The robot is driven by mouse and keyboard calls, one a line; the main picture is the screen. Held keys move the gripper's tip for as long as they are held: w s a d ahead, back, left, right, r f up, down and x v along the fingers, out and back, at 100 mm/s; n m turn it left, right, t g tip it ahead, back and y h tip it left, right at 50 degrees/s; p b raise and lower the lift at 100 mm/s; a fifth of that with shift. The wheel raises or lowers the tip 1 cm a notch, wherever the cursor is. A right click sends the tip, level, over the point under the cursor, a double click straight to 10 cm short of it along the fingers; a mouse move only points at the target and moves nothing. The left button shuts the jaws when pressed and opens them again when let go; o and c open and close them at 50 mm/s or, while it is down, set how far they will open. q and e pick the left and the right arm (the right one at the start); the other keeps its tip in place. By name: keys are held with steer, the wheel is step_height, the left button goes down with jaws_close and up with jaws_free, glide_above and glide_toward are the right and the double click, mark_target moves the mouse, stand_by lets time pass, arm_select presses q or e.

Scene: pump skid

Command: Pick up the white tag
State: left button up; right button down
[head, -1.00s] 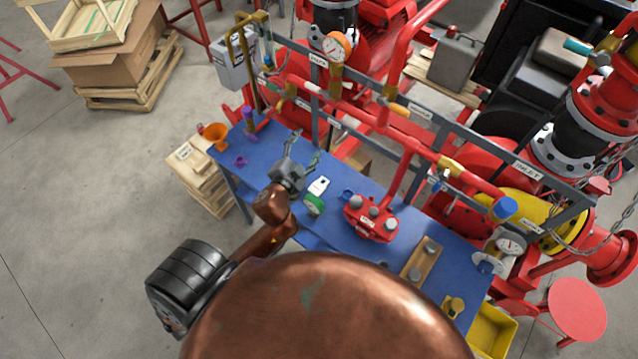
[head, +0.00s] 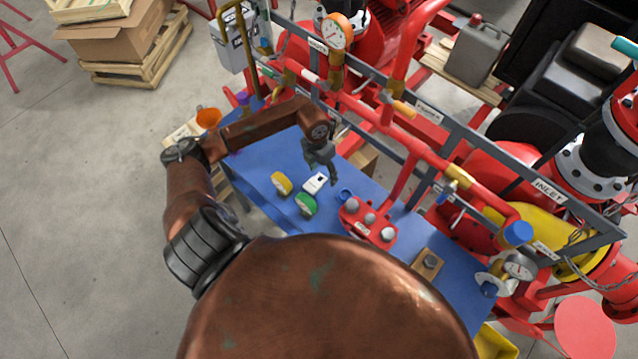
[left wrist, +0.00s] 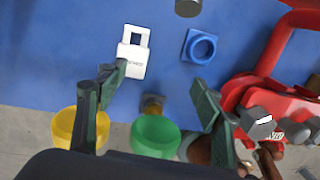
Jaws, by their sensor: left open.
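The white tag (head: 316,183), flat with a hole at one end, lies on the blue bench top. It also shows in the left wrist view (left wrist: 133,60), left of centre, with its hole pointing up in the picture. My left gripper (head: 337,157) is open and empty, above the bench just behind and right of the tag. In the left wrist view its fingers (left wrist: 160,78) are spread wide. The left fingertip overlaps the tag's lower left edge in the picture; whether they touch cannot be told. My right gripper is not in view.
A yellow round piece (head: 282,183) and a green one (head: 306,204) lie beside the tag. A blue ringed block (left wrist: 200,46) and a red valve manifold (head: 366,222) stand to its right. Red pipes and a grey rail (head: 455,130) run behind the bench.

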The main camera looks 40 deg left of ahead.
mark_target(315, 183)
arm_select(q)
steer(key=a+f+y+b, duration=0.1)
steer(key=a+f, duration=0.1)
steer(key=a, duration=0.1)
steer(key=shift+f, duration=0.3)
steer(key=shift+s+a+f, duration=0.1)
steer(key=shift+a+f, duration=0.05)
steer(key=shift+a, duration=0.1)
steer(key=shift+f, duration=0.3)
step_height(315, 183, down, 6)
steer(key=shift+p, duration=0.75)
steer(key=shift+f, duration=0.4)
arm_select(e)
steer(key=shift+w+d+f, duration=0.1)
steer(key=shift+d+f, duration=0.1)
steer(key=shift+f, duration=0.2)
arm_select(q)
steer(key=c, duration=1.2)
steer(key=shift+c, duration=0.2)
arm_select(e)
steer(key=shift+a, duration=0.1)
